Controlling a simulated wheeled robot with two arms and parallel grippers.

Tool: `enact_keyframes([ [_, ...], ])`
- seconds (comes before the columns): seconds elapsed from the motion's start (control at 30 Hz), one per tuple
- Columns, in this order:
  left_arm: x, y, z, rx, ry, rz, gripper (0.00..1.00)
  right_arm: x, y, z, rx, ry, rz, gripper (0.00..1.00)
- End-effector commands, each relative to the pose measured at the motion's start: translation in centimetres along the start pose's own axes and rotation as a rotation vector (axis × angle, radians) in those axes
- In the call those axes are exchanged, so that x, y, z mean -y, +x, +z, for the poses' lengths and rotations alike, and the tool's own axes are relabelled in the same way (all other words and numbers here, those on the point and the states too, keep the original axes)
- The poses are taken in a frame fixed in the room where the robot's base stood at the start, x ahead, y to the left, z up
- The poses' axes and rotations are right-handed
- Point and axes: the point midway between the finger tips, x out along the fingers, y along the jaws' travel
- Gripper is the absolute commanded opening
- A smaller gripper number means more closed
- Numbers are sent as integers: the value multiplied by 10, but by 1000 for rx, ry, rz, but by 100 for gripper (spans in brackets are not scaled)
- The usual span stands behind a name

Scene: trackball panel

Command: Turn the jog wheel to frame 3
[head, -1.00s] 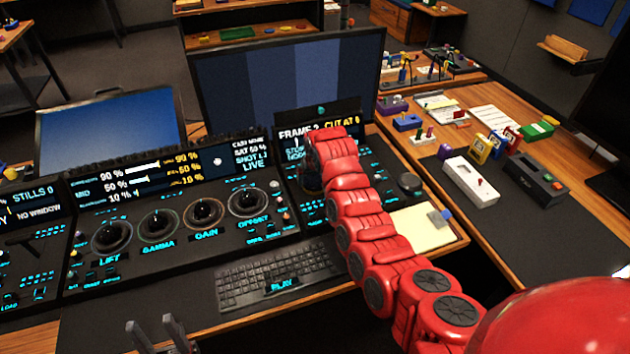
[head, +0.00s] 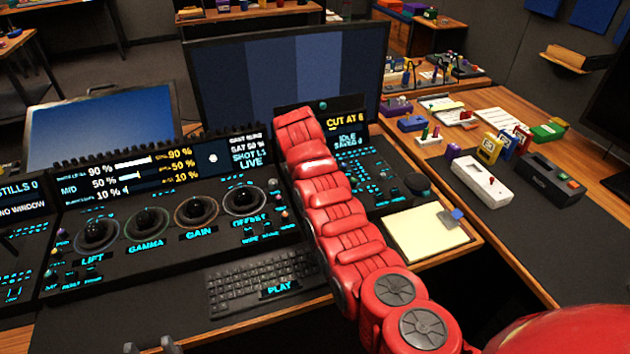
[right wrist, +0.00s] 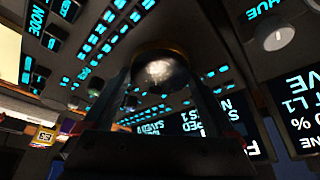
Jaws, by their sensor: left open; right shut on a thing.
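My right gripper (right wrist: 160,80) is shut on a shiny round knob, which I take to be the jog wheel (right wrist: 158,66), on the right-hand console panel. In the head view my red right arm covers this gripper and the wheel.
Left of my right arm is a panel with several trackballs, including the offset one (head: 244,200), above a keyboard (head: 262,280). A dark round knob (head: 418,184) and a notepad (head: 428,234) are on the right. A large monitor (head: 290,78) stands behind.

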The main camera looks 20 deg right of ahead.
Motion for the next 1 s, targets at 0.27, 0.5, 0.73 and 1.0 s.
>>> enact_keyframes([
  [0.27,0,-3,0,0,0,0,50,1,-1,0,-1,20,6,35],
  [0.5,0,-3,0,0,0,0,50,1,-1,0,-1,19,6,35],
  [0.73,0,-3,0,0,0,0,50,0,-1,0,0,19,7,100],
  [1.0,0,-5,1,0,0,0,50,1,-16,0,-1,19,6,100],
])
